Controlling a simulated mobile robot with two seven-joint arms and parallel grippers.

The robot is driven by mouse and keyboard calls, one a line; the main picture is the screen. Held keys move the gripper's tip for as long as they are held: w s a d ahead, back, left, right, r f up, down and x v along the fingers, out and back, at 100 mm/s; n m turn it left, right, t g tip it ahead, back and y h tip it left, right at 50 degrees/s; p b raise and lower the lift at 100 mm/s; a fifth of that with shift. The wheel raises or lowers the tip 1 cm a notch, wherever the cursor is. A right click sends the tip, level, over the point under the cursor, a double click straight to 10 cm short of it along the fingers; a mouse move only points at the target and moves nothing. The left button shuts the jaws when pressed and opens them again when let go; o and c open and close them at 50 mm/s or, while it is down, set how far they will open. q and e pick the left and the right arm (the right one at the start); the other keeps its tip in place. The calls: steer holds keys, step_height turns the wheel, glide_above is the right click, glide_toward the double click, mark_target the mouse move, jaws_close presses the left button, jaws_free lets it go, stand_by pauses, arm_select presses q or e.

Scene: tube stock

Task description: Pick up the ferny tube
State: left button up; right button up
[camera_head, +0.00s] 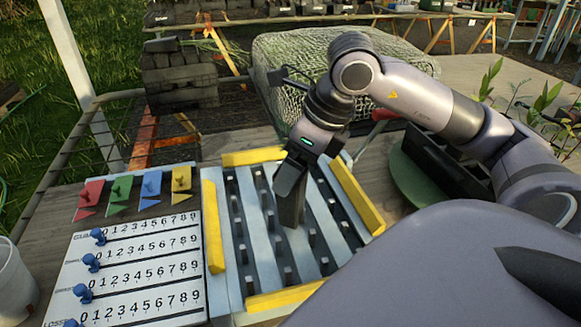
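My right gripper (291,203) reaches in from the right and points down over the middle of the slatted tray (215,243). Its fingers are dark and seen edge-on, so I cannot tell whether they are open or shut, or on anything. A dark, narrow shape at the fingertips blends with them. Several leafy seedlings (547,97) stand at the right, partly hidden by my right arm. I cannot make out which, if any, is the ferny tube. My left gripper is not in view.
The tray has yellow edge bars (357,196) and rows of short grey pegs. Left of it lie a white number board (135,263) with blue pegs and coloured markers (151,184). A dark crate (440,165) stands at right. A white bucket (14,285) is far left.

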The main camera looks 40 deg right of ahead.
steer(key=c, duration=1.5)
jaws_close()
steer(key=shift+r, duration=0.15)
